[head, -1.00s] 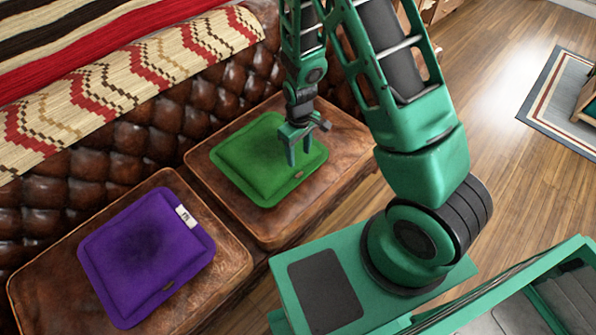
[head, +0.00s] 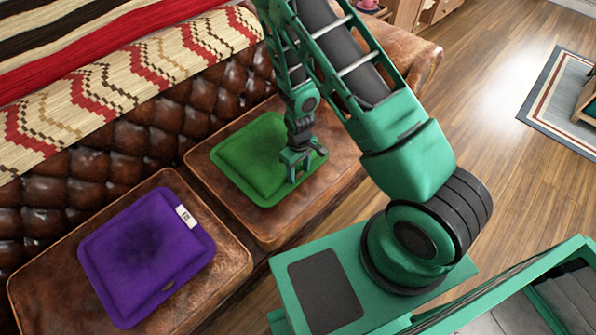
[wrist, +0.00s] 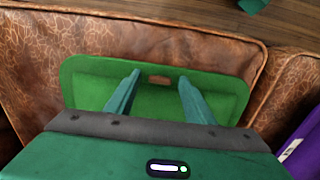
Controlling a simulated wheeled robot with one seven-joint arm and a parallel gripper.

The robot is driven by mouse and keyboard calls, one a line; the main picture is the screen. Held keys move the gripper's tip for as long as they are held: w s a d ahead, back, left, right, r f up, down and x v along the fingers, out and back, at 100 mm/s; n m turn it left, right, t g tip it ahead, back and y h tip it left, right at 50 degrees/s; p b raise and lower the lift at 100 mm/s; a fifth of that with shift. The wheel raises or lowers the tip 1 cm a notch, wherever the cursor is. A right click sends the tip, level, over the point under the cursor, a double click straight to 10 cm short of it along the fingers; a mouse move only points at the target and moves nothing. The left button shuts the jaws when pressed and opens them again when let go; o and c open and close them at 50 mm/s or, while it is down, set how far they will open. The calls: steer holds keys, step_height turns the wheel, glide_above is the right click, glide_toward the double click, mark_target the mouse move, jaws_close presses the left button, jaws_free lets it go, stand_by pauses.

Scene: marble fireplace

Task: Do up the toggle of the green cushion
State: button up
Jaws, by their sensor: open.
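The green cushion (head: 250,160) lies flat on the right-hand leather seat of the sofa. In the wrist view the green cushion (wrist: 222,92) shows its front edge, with a small brown toggle (wrist: 159,80) near the middle of that edge. My gripper (head: 293,178) is over the cushion's front right part in the head view and hides the toggle there. In the wrist view my gripper (wrist: 158,92) is open, its two fingers on either side of the toggle's line, with nothing between them. I cannot tell whether the fingertips touch the cloth.
A purple cushion (head: 148,255) with a white tag (head: 186,216) lies on the left seat (head: 230,266). The tufted backrest (head: 130,140) rises behind, with a patterned blanket (head: 130,80) over it. Wooden floor (head: 475,100) is open to the right.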

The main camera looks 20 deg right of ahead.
mark_target(299, 174)
steer(key=c, duration=1)
steer(key=shift+n, duration=0.8)
steer(key=shift+c, duration=0.2)
steer(key=o, duration=1)
steer(key=shift+o, duration=0.2)
step_height(299, 174, up, 11)
steer(key=shift+f, duration=0.15)
